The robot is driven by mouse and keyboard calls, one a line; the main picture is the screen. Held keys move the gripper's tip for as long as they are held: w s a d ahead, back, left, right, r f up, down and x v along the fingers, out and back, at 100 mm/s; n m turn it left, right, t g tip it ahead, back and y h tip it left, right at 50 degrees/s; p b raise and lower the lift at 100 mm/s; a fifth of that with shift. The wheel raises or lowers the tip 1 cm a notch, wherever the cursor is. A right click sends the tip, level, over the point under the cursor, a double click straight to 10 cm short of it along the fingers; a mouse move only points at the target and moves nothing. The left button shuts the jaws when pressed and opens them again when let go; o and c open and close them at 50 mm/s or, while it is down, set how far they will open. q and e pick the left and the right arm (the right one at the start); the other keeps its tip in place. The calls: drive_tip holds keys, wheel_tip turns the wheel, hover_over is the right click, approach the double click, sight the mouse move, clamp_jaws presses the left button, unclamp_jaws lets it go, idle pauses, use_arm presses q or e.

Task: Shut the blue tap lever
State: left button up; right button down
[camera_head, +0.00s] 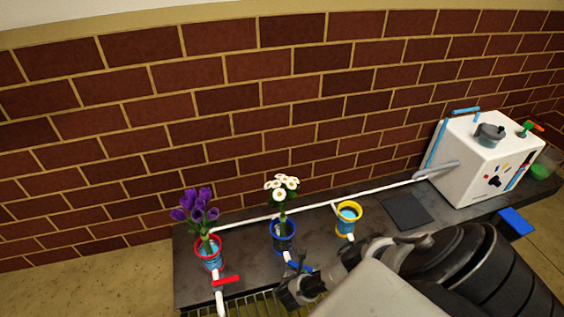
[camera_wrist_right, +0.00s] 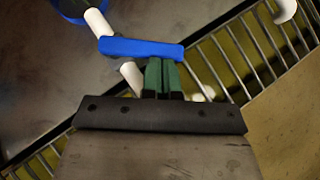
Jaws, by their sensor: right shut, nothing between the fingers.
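The blue tap lever (camera_wrist_right: 140,49) lies across a white pipe (camera_wrist_right: 128,73) in the right wrist view. In the head view only part of the blue lever (camera_head: 302,267) shows beside my right gripper (camera_head: 299,264). My right gripper (camera_wrist_right: 163,72) is shut and empty, its green fingertips together at the lever's lower edge, right of the pipe. I cannot tell whether they touch the lever. The pipe runs up to the blue-rimmed pot (camera_head: 284,237) with white flowers (camera_head: 283,187). My left gripper is not in view.
A red lever (camera_head: 226,280) sits on the pipe below the red-rimmed pot (camera_head: 209,252) with purple flowers (camera_head: 198,206). A yellow-rimmed pot (camera_head: 348,218) stands to the right. A white box (camera_head: 480,160) stands at the far right. A metal grating (camera_wrist_right: 225,62) lies below the taps.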

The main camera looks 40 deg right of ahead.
sight(310, 269)
drive_tip(key=shift+s+d+n+t+y, duration=0.1)
drive_tip(key=shift+d+n+t+y, duration=0.3)
drive_tip(key=shift+d+n+t, duration=0.45)
drive_tip(key=n, duration=0.1)
drive_tip(key=d+n+t+y, duration=0.1)
drive_tip(key=n, duration=0.1)
drive_tip(key=shift+w+d+n+t+y, duration=0.35)
drive_tip(key=shift+d+n+t+y, duration=0.2)
drive_tip(key=shift+n+y, duration=0.4)
drive_tip(key=shift+w+d, duration=0.1)
drive_tip(key=shift+w, duration=0.05)
drive_tip(key=shift+w+d+b, duration=0.15)
drive_tip(key=shift+d+b, duration=0.1)
drive_tip(key=shift+b, duration=0.05)
